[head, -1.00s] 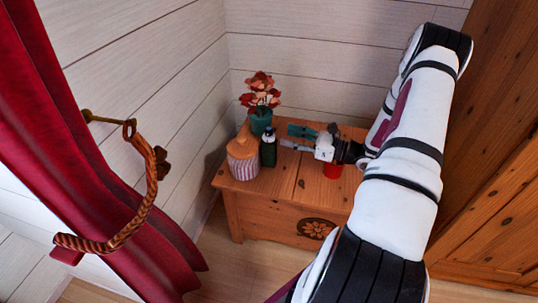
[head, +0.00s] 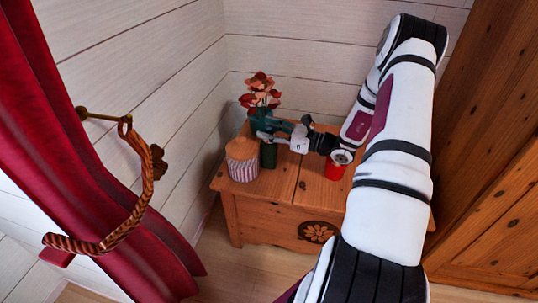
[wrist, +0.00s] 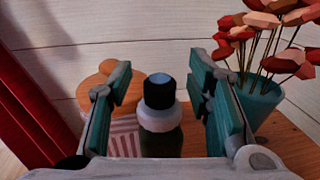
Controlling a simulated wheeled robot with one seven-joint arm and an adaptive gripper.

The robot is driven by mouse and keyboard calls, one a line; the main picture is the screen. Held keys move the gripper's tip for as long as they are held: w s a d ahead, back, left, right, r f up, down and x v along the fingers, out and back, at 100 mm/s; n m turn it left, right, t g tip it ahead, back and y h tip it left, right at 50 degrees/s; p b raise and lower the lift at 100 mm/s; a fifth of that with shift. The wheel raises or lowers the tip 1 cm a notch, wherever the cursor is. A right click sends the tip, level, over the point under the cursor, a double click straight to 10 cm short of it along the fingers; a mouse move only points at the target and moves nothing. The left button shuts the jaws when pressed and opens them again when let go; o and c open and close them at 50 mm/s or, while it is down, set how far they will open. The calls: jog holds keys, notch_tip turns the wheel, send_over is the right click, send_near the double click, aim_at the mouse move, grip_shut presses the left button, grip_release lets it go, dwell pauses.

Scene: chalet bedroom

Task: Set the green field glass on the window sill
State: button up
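The green field glass stands upright on the wooden chest; in the head view its dark green lower part (head: 268,157) shows below my gripper (head: 272,132). In the wrist view the field glass (wrist: 160,118) has a black top with a bluish lens and a pale grey ring. My gripper (wrist: 160,78) is open, one teal-padded finger on each side of the field glass, with gaps visible on both sides. The fingers hide its upper part in the head view. No window sill can be made out.
The wooden chest (head: 282,205) also bears a striped jar with an orange lid (head: 242,160) just left, a teal vase of red flowers (head: 262,92) behind, and a red cup (head: 336,168) under my wrist. A red curtain (head: 90,130) hangs left; a wooden wardrobe (head: 490,210) stands right.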

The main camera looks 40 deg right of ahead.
grip_shut()
jog(key=shift+r, duration=0.1)
